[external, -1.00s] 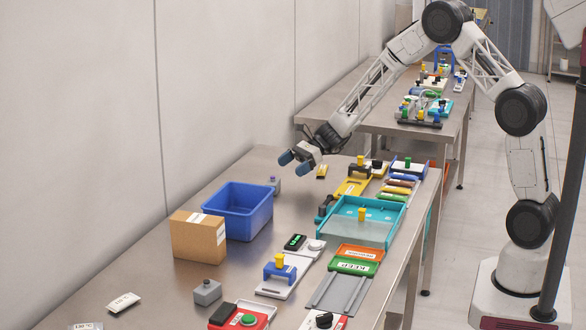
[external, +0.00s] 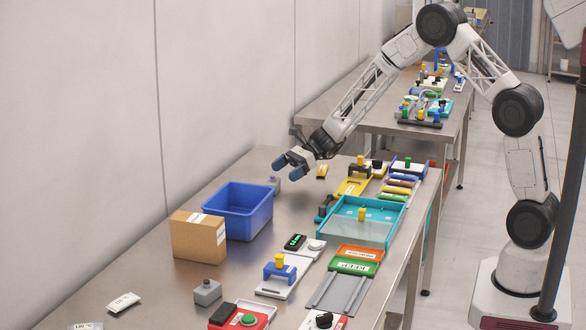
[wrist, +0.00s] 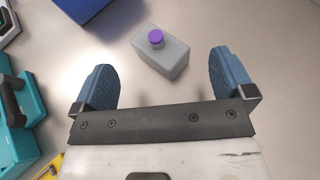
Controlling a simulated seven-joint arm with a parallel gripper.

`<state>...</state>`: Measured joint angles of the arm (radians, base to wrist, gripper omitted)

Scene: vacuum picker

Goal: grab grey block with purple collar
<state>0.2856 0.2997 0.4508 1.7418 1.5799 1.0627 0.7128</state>
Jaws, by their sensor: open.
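The grey block with the purple collar (wrist: 162,55) lies on the metal table in the wrist view, a little beyond my fingertips and between their lines. Its purple round top (wrist: 155,37) faces the camera. In the external view the block (external: 274,184) stands behind the blue bin's right end, close to my fingers. My gripper (external: 288,167) is open and empty above the table, just over and beside the block. In the wrist view my gripper (wrist: 163,77) shows two blue fingers spread wide, with the block apart from both.
A teal tray (external: 345,235) and a yellow tray (external: 352,187) lie to the right. Another grey block (external: 207,291) sits at the front. Bare table surrounds the grey block.

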